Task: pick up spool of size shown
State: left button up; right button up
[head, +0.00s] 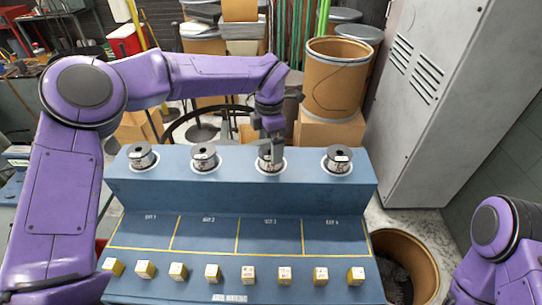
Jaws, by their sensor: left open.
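Several wire spools with dark flanges and white labels stand in a row in round seats on the blue bench's upper step: the far-left spool (141,155), the second spool (205,155), the third spool (264,161) and the far-right spool (337,158). My left gripper (274,147) reaches in from the upper left and points down at the third spool. Its fingers are open and partly cover that spool; I cannot tell whether they touch it. The size print on the spools is too small to read. My right arm shows at the lower right, its gripper out of frame.
The blue bench (150,197) has a lower deck with several numbered bays outlined in yellow, all empty. Several small yellow blocks with white faces (248,275) line its front. A cardboard drum (336,80) stands behind, an open drum (425,262) at right, beside a grey cabinet (440,120).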

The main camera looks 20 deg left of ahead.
pick_arm(q)
jog(key=shift+s+d+f+p, duration=0.15)
jog(key=shift+f+p, duration=0.3)
jog(key=shift+f, duration=1.45)
jog(key=shift+r, duration=0.1)
jog(key=c, duration=1.3)
jog(key=shift+c, duration=0.2)
